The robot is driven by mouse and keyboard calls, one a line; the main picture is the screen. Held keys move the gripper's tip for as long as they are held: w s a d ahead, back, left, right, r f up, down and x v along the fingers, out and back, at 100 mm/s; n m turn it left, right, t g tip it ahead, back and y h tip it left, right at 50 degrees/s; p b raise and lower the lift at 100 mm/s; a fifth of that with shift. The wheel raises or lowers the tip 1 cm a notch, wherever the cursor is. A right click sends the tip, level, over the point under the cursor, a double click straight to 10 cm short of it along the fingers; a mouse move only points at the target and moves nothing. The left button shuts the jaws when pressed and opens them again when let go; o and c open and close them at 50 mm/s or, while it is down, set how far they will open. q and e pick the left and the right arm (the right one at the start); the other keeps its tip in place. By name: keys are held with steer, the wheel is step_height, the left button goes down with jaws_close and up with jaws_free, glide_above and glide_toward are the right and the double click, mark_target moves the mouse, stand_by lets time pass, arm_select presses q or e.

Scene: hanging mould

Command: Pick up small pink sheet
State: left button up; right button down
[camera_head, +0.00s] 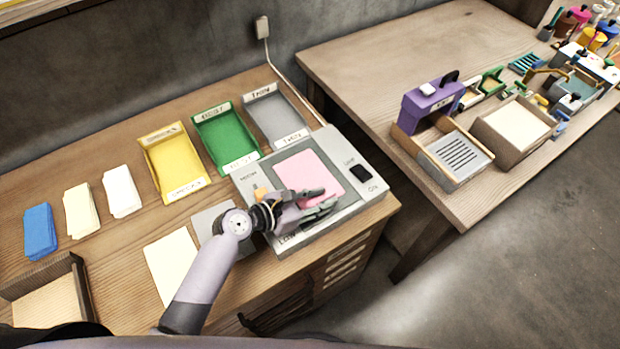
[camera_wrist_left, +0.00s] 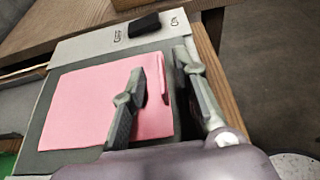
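The pink sheet (camera_head: 300,170) lies on the dark plate of a grey switch-fitted device on the left table. It also shows in the left wrist view (camera_wrist_left: 85,105), where one edge looks slightly raised near the fingers. My left gripper (camera_head: 328,198) is over the near edge of the sheet. In the left wrist view its two fingers (camera_wrist_left: 160,66) stand apart, one over the sheet and the other beyond its edge. Part of the sheet is hidden behind a finger. Whether the fingers touch it is unclear. My right gripper is not in view.
The grey device (camera_head: 362,200) has a black switch (camera_head: 360,173). Yellow (camera_head: 166,180), green (camera_head: 226,157) and grey (camera_head: 276,127) trays stand behind it. Blue (camera_head: 39,228), cream and white stacks lie at left. A purple device (camera_head: 425,106) stands on the other table.

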arm_select(q)
steer(key=shift+w+d+f, duration=0.15)
steer(key=shift+w+d, duration=0.05)
steer(key=shift+d, duration=0.1)
steer(key=shift+c, duration=0.3)
jaws_close()
